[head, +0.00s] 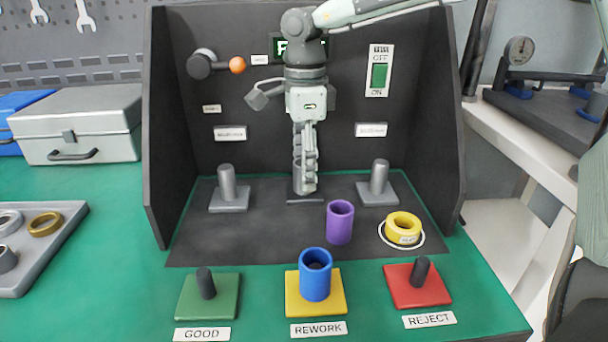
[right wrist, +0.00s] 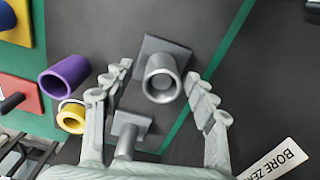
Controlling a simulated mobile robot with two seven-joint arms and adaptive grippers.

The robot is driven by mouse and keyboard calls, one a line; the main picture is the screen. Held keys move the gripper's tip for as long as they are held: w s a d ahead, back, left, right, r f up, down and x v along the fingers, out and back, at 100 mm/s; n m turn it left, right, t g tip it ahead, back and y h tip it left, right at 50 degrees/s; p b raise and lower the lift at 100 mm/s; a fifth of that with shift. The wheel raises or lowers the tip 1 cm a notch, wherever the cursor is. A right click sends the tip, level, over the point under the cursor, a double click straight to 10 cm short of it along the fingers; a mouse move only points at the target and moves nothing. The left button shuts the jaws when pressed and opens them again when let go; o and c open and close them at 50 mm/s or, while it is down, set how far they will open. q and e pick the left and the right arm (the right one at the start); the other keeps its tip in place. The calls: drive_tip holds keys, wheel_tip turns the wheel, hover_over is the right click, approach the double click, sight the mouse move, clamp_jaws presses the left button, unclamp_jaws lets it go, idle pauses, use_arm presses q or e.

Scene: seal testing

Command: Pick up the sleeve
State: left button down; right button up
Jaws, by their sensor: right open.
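A grey metal sleeve (right wrist: 161,82) stands on a square base plate (right wrist: 165,52) in the right wrist view, its hollow top facing the camera. My right gripper (right wrist: 157,74) is open, with one finger on each side of the sleeve and visible gaps between. In the head view the right gripper (head: 306,184) points down at the middle of the booth and mostly hides the sleeve. A purple sleeve (head: 340,223) stands on the dark mat. A blue sleeve (head: 315,280) sits around the post of the yellow REWORK base (head: 332,306). My left gripper is out of view.
Grey posts stand at left (head: 227,185) and right (head: 379,178). A yellow ring (head: 403,226) lies near the mat's right edge. The green GOOD base (head: 224,298) and red REJECT base (head: 432,291) have bare posts. Dark booth walls (head: 165,140) enclose the back and sides.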

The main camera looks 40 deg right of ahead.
drive_tip(key=shift+c, duration=0.8)
drive_tip(key=shift+w, duration=0.1)
clamp_jaws()
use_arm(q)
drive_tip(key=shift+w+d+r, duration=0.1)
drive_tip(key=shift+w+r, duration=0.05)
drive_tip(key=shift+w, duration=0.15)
use_arm(e)
drive_tip(key=shift+r, duration=0.1)
